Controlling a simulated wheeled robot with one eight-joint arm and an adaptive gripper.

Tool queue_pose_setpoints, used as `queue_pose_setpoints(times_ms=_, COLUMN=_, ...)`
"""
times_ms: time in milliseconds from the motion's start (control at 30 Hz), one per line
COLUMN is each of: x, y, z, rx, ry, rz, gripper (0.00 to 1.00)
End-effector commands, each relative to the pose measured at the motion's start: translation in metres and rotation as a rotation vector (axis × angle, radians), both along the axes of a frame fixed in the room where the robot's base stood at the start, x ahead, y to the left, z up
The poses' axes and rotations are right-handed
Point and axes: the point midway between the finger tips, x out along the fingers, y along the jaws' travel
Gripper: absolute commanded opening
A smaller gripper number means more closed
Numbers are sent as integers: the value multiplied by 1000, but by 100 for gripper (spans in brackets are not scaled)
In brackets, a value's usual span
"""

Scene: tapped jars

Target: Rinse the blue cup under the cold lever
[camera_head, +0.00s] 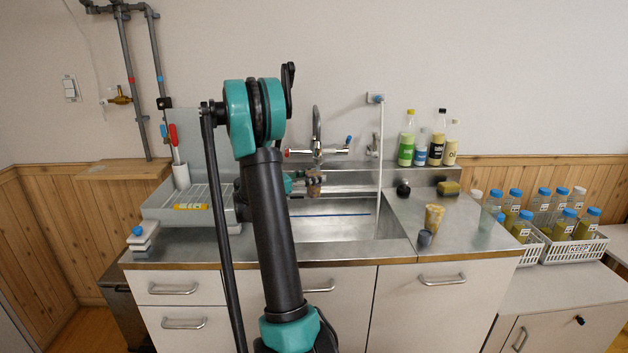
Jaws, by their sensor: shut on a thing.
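My gripper (311,184) is over the sink basin (340,228), below the tap spout (317,125). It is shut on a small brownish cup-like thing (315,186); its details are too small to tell. The tap has a red-marked handle (287,152) on the left and a blue-marked lever (348,141) on the right. A small grey-blue cup (424,238) stands on the steel counter right of the sink, apart from my gripper. I cannot make out any water running from the spout. My arm hides part of the left side of the basin.
A tan patterned cup (434,216) stands behind the grey-blue cup. A dark round bottle (403,189), a yellow sponge (449,187) and several bottles (421,150) are at the back right. White baskets (570,250) of blue-capped jars stand far right. A drying tray (165,212) is left.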

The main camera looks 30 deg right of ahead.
Motion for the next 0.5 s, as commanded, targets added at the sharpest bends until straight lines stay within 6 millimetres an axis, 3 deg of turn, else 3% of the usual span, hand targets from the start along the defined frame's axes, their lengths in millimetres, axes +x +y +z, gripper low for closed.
queue_pose_setpoints(times_ms=500, x=-6, y=-10, z=0, rx=0, ry=0, rz=-1, gripper=26)
